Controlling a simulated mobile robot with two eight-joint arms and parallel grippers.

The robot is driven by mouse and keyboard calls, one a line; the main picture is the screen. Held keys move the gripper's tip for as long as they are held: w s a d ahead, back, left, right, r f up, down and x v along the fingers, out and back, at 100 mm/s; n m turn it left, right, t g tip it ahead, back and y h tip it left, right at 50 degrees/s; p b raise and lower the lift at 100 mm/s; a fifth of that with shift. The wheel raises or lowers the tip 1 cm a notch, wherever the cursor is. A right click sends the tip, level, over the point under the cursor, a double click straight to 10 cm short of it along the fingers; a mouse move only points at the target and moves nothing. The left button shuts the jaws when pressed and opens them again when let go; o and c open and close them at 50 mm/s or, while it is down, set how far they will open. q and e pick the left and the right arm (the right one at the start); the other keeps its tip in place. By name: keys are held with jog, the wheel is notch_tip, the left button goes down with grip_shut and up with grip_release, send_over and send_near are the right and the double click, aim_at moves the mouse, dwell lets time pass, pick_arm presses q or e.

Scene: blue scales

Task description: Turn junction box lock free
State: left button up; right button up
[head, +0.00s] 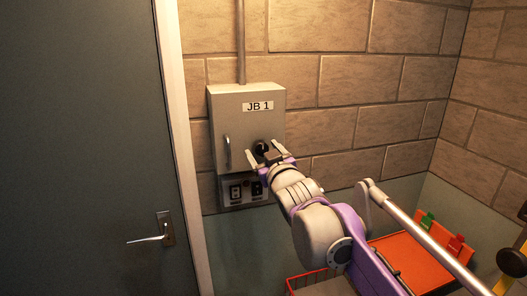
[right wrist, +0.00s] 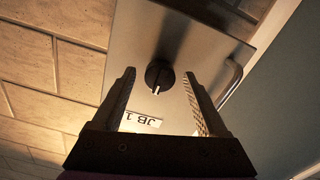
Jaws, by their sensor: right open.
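The junction box (head: 228,112) is a grey metal box on the brick wall, labelled JB 1, with its door closed. Its lock (head: 261,147) is a round black knob low on the right of the door. In the right wrist view the lock (right wrist: 159,76) carries a pale pointer mark and lies ahead, between the lines of the two fingers. My right gripper (head: 264,154) is open in front of the lock, and the fingers (right wrist: 160,93) stand on either side of it in the picture. Whether they touch it I cannot tell. My left gripper is not in view.
A bar handle (head: 227,152) is on the box door's left side. A switch panel (head: 242,190) sits just below the box. A grey door with a lever handle (head: 150,239) stands at left. An orange surface (head: 412,262) and a red wire basket (head: 318,283) are at lower right.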

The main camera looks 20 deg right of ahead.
grip_shut()
dwell(0.3)
jog(key=m+b, duration=0.1)
jog(key=m, duration=0.3)
jog(key=shift+m, duration=0.4)
jog(key=m, duration=0.4)
jog(key=shift+m+b, duration=0.3)
jog(key=shift+b, duration=0.1)
jog(key=m, duration=0.4)
jog(key=shift+m+b, duration=0.3)
jog(key=shift+b, duration=0.05)
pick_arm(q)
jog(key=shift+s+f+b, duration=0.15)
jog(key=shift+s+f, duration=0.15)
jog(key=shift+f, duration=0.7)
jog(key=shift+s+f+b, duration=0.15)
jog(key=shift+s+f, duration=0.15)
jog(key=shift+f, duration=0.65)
pick_arm(e)
jog(key=shift+m, duration=2)
